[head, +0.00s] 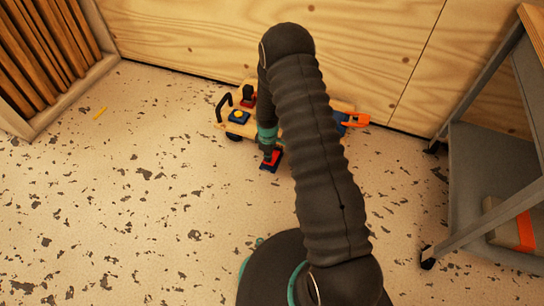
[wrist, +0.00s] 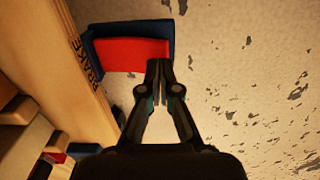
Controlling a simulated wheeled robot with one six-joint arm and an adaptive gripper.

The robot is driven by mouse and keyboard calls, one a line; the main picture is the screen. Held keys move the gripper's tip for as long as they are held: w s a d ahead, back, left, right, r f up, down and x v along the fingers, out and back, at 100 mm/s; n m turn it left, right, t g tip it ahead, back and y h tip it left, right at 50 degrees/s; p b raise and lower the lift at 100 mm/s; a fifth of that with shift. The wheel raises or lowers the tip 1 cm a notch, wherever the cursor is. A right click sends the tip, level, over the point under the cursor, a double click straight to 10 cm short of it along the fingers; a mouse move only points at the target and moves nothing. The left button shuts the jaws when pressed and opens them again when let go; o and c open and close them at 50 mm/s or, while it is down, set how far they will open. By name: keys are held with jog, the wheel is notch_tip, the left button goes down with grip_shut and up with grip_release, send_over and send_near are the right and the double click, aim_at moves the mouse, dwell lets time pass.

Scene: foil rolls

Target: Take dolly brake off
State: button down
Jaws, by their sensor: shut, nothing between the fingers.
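The dolly (head: 236,129) is a low wooden platform by the wall in the head view, partly hidden behind my arm. Its wooden side (wrist: 68,50) carries the word BRAKE in the wrist view. A brake pedal (wrist: 125,54) with a red face and a dark blue frame sticks out beside that word. The pedal also shows in the head view (head: 275,162). My gripper (wrist: 160,66) is shut and empty, its tips at the lower right corner of the red face. I cannot tell whether they touch it.
On the dolly are a black handle (head: 222,107), a blue block with a yellow top (head: 238,116) and an orange part (head: 355,119). A grey wheeled cart (head: 475,165) stands at the right. A slatted wooden unit (head: 45,50) is at the left. The speckled floor is otherwise mostly clear.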

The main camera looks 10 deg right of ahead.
jog(key=shift+f+b, duration=0.85)
jog(key=shift+f, duration=0.3)
dwell(0.4)
jog(key=shift+r+p, duration=1.75)
jog(key=shift+r, duration=1.8)
jog(key=shift+s+m, duration=0.45)
jog(key=shift+m, duration=0.25)
jog(key=s+m+g, duration=0.2)
jog(key=s, duration=0.3)
jog(key=s+r+m+t+p, duration=0.1)
jog(key=s+r, duration=0.7)
jog(key=r, duration=0.8)
jog(key=s+r+m+t+p, duration=0.1)
jog(key=s+r+m+t, duration=0.3)
jog(key=r, duration=1.3)
jog(key=s+r+m+t+p, duration=0.1)
jog(key=s+r+m+t, duration=0.1)
jog(key=s+r, duration=1)
notch_tip(320, 180, up, 5)
jog(key=shift+s+f+t, duration=0.2)
jog(key=shift+s+t, duration=0.1)
